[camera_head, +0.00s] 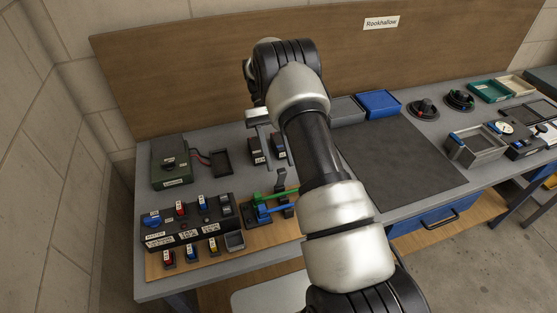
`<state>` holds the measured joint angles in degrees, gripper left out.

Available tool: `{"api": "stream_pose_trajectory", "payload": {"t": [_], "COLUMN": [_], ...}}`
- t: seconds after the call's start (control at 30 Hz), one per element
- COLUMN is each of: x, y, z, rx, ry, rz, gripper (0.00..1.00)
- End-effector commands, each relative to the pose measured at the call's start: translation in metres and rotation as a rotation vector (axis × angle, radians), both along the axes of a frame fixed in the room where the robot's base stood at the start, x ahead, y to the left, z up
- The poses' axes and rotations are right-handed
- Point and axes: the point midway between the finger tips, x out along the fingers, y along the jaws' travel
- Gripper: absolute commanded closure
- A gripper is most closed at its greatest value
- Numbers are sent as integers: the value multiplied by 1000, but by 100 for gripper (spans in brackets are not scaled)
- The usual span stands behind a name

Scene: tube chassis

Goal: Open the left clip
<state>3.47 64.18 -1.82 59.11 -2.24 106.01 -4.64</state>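On a wooden board at the front left of the bench is a small dark fixture with a green bar (272,195) and a blue bar (270,210). A dark upright piece (281,180) stands just behind them. I cannot tell which part is the left clip or whether it is open. My gripper (261,126) is above the bench, behind this fixture and apart from it, near two dark labelled blocks. Its fingers point down, and their opening is too small to read. My arm hides the fixture's right side.
A black switch panel (187,223) with red and blue toggles stands left of the fixture. A small grey tray (235,241) is in front. A green box (171,165) sits behind left. A dark mat (400,165), largely clear, and a blue bin (379,103) lie right.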

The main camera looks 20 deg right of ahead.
Motion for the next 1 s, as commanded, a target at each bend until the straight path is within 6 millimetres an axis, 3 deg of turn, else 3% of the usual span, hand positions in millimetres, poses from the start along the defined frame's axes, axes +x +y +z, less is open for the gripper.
{"api": "stream_pose_trajectory", "payload": {"t": [0.4, 0.8, 0.87, 1.0], "x": [0, 0, 0, -2], "y": [0, 0, 0, 1], "z": [75, 87, 87, 98], "rx": [0, 0, 0, -1], "ry": [-2, 1, 0, -31], "rz": [0, 0, 0, 2], "gripper": [62, 62, 69, 93]}}
